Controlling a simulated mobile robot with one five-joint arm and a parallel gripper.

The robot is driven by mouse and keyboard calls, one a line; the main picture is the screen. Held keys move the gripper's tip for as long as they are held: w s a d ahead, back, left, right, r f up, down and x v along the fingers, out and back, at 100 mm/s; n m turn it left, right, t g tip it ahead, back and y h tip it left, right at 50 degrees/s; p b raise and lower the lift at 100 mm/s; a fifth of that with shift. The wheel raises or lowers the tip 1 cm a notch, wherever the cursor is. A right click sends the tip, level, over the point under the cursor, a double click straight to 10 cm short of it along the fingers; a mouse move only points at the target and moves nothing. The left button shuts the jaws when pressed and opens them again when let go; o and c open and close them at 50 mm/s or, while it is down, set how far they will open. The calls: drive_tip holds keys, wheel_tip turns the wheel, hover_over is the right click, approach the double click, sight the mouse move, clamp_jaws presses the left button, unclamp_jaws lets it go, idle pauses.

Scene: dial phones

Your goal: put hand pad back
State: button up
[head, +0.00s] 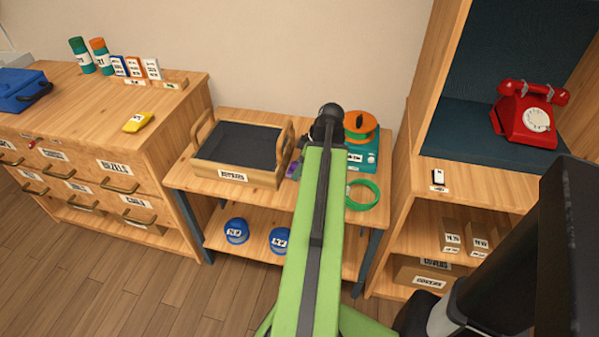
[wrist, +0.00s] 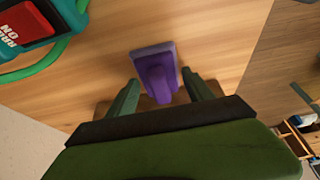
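The hand pad (wrist: 157,78) has a purple grip on a grey-purple flat base. In the wrist view it is on the wooden tabletop, just ahead of my gripper (wrist: 160,90). The two green fingers are apart, one on each side of the purple grip, with gaps visible between them and it. I cannot tell exactly how far the fingertips are from the tabletop. In the head view only a bit of purple (head: 294,170) shows beside my green arm, right of the wooden tray. My arm hides the gripper there.
The dark-lined wooden tray (head: 235,175) stands left on the bench. A teal device (head: 368,158) with an orange spool (head: 360,125) and a green ring (head: 362,195) are to the right. Blue bowls (head: 236,231) sit on the lower shelf. A red phone (head: 527,115) stands in the right cabinet.

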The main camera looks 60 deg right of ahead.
sight(297, 164)
drive_tip(key=c, duration=1.1)
drive_tip(key=p+v, duration=0.3)
drive_tip(key=w+p+v, duration=0.1)
drive_tip(key=p+v, duration=0.1)
drive_tip(key=shift+a+r, duration=0.35)
drive_tip(key=shift+r, duration=0.05)
drive_tip(key=s+r+p, duration=0.5)
drive_tip(key=s+p, duration=0.1)
drive_tip(key=s, duration=0.4)
drive_tip(key=shift+s+r, duration=0.4)
